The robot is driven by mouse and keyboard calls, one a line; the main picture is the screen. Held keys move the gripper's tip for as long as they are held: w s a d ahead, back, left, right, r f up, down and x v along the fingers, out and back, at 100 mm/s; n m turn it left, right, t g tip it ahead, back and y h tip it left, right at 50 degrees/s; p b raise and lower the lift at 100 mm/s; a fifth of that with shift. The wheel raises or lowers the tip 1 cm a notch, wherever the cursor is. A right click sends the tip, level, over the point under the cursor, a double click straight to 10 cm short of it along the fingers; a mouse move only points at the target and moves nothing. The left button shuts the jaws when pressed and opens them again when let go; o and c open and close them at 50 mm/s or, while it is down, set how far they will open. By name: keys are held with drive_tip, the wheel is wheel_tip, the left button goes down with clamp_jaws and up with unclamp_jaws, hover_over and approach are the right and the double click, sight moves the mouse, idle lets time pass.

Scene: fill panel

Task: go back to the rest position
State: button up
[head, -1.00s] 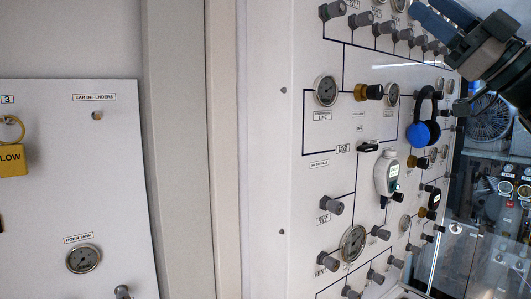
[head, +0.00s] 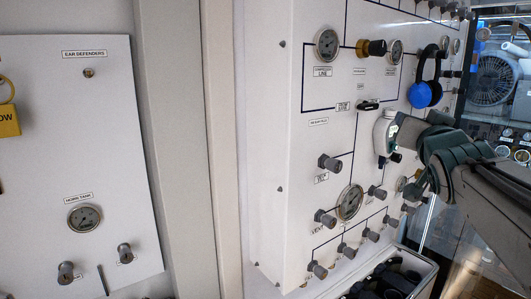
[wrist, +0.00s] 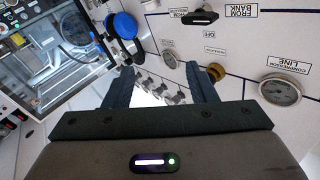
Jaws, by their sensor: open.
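My gripper (head: 428,128) is at the right of the head view, in front of the large white panel (head: 270,150), with my arm coming in from the lower right. In the wrist view its two dark fingers (wrist: 160,88) stand apart with nothing between them. Blue ear defenders (head: 425,85) hang on the panel above the gripper in the head view, and they also show at the upper left in the wrist view (wrist: 121,26).
The panel carries several knobs and gauges, such as a gauge (head: 350,202) below the device. An open bin (head: 325,288) with dark items stands under it. Glass-fronted machinery (head: 495,75) is at right.

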drive_tip(key=s+a+f+n+g+y, duration=0.1)
drive_tip(key=s+a+f+g, duration=0.2)
drive_tip(key=f, duration=0.6)
drive_tip(key=s+a+f+n+g+y, duration=0.1)
drive_tip(key=s+a+f+g, duration=0.2)
drive_tip(key=f, duration=0.6)
drive_tip(key=s+a+f+n+g+y, duration=0.1)
drive_tip(key=s+a+f+g, duration=0.3)
drive_tip(key=s+f, duration=0.3)
drive_tip(key=s+a+f+n+g+y, duration=0.1)
drive_tip(key=s+a+f+n+g, duration=0.1)
drive_tip(key=s+a+f+g, duration=0.2)
drive_tip(key=s+f, duration=0.3)
drive_tip(key=f, duration=0.2)
drive_tip(key=shift+s+a+g+y, duration=0.3)
drive_tip(key=shift+s+a, duration=0.1)
